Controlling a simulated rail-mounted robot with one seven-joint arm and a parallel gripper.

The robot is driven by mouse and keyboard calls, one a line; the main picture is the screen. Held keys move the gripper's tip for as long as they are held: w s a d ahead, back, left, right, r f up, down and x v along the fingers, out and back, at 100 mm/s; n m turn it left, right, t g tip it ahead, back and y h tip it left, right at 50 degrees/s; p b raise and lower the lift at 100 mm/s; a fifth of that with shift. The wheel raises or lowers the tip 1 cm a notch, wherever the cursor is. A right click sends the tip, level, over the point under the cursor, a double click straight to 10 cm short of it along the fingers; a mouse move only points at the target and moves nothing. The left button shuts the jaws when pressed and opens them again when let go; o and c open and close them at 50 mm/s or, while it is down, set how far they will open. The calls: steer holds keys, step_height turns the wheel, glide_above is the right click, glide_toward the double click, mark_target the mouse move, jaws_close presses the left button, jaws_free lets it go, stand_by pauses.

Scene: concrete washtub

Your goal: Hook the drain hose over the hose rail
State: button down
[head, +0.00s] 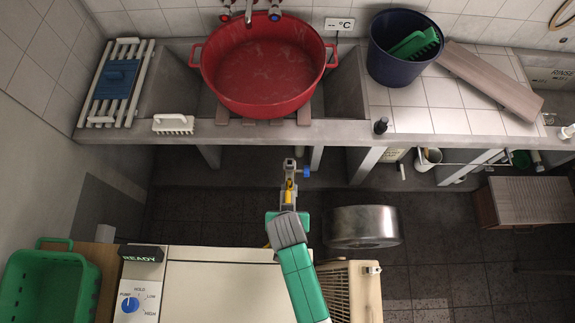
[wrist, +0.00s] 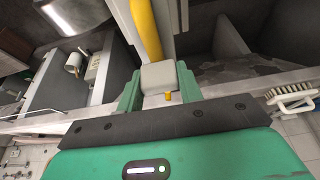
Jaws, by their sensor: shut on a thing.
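My gripper (head: 288,209) is in front of the washtub bench, below the red basin in the head view. In the wrist view its green fingers (wrist: 159,88) are shut on a grey block-like piece of the drain hose. The yellow hose (wrist: 146,30) runs up the picture from this piece. Yellow hose (head: 290,184) also shows just beyond my gripper in the head view, partly hidden. A thin pale rail (head: 447,163), which looks like the hose rail, runs under the bench at the right, apart from the hose.
The red basin (head: 265,68) sits in the concrete bench (head: 240,131). A cream machine (head: 215,290) is at lower left. Dark floor is clear between the drum and the bench.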

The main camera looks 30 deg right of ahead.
steer(key=shift+f+b, duration=1.9)
steer(key=shift+f, duration=0.8)
steer(key=c, duration=0.9)
jaws_free()
steer(key=shift+o, duration=0.2)
steer(key=p+v, duration=0.1)
steer(key=v, duration=0.7)
steer(key=shift+p, duration=0.4)
